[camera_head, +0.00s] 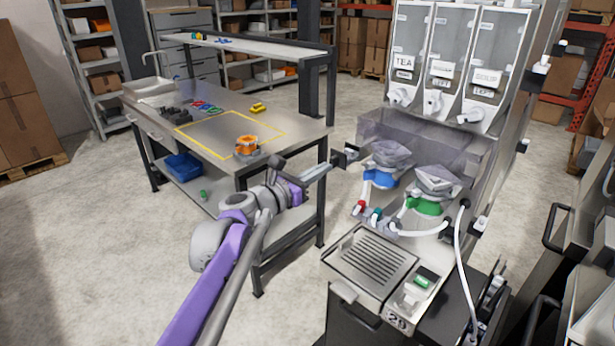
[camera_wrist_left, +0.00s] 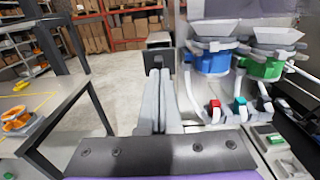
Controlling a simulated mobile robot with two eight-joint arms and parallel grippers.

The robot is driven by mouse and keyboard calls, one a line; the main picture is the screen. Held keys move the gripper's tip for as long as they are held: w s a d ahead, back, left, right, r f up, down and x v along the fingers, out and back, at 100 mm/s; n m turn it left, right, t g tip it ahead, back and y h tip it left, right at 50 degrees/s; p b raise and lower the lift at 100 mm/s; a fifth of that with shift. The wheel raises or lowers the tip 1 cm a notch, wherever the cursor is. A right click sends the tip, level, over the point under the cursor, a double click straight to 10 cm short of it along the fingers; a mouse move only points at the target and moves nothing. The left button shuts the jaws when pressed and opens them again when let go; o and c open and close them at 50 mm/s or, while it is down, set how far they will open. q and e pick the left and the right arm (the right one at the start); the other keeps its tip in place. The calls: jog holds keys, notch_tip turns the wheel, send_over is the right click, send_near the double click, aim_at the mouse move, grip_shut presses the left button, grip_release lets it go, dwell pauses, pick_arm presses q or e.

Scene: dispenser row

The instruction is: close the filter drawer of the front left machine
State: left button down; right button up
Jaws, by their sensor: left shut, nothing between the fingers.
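A dispenser machine (camera_head: 465,145) with clear canisters labelled TEA and others stands right of centre in the head view. Below its canisters are a blue unit (camera_head: 380,179) and a green unit (camera_head: 424,206) under grey funnels. The blue unit (camera_wrist_left: 212,63) and green unit (camera_wrist_left: 261,68) also show in the left wrist view. I cannot tell for sure which part is the filter drawer or how far it is open. My left gripper (camera_head: 330,166) is shut and empty, left of the blue unit and apart from it. Its fingers (camera_wrist_left: 157,85) point forward. My right gripper is not in view.
A dark block (camera_wrist_left: 160,57) shows just beyond my left fingertips. A steel workbench (camera_head: 290,124) stands left of the machine, with an orange item (camera_head: 246,146) on it. White hoses (camera_head: 459,265) and a drip tray (camera_head: 368,262) are at the machine's front. Open floor lies between bench and machine.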

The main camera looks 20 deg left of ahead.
aim_at(337, 166)
pick_arm(q)
jog(key=shift+w+d, duration=0.1)
jog(key=shift+w, duration=0.2)
jog(key=p+x, duration=0.1)
jog(key=x, duration=0.4)
jog(key=shift+w+d, duration=0.1)
jog(key=shift+w, duration=0.2)
jog(key=shift+s+r, duration=0.1)
jog(key=shift+r, duration=0.05)
jog(key=shift+s, duration=0.1)
